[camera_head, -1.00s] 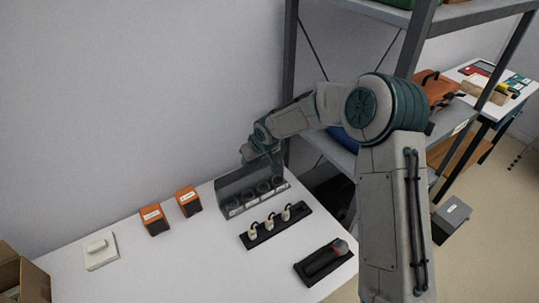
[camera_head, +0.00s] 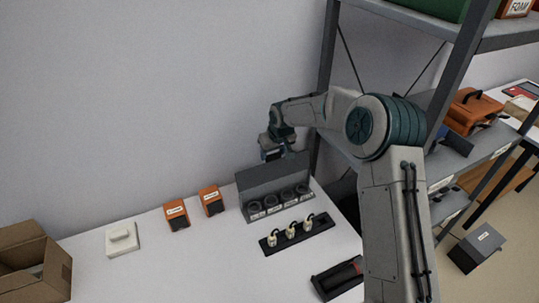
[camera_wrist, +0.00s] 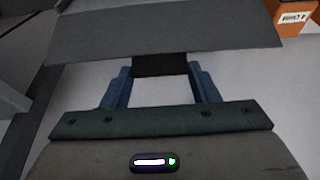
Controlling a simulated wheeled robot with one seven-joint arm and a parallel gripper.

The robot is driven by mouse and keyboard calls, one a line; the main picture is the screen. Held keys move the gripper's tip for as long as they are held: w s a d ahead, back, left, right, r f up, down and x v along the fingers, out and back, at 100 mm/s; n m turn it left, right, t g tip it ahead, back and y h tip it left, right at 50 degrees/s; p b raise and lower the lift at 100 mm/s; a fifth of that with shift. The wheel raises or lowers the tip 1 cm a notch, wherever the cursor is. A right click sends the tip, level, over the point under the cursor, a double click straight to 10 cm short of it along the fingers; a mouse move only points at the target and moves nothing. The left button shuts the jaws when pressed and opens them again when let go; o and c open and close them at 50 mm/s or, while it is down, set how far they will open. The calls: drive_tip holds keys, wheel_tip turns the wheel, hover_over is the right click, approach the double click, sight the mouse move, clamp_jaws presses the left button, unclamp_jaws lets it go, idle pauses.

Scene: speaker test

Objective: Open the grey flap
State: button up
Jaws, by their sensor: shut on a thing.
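The grey flap (camera_head: 270,177) stands raised at the back of a grey box (camera_head: 251,216) on the white table. Several round dark openings show in the box below it. My gripper (camera_head: 273,152) is at the flap's upper edge, in front of the wall. In the wrist view the flap (camera_wrist: 165,35) spans the top of the picture. The blue fingers of my gripper (camera_wrist: 160,82) are on either side of a dark tab (camera_wrist: 160,65) at the flap's edge, shut on it.
A black strip with several pale plugs (camera_head: 291,233) lies in front of the box. Two orange boxes (camera_head: 177,215) and a white switch block (camera_head: 122,239) are to the left. A cardboard box (camera_head: 35,262) is far left. A metal shelf post (camera_head: 328,90) rises close on the right.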

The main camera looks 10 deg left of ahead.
drive_tip(key=shift+w+a+r, duration=0.2)
drive_tip(key=shift+r, duration=0.1)
drive_tip(key=o, duration=1.4)
drive_tip(key=shift+f, duration=0.2)
drive_tip(key=shift+d, duration=0.1)
drive_tip(key=b+v, duration=0.2)
drive_tip(key=v, duration=1.2)
drive_tip(key=shift+b, duration=0.3)
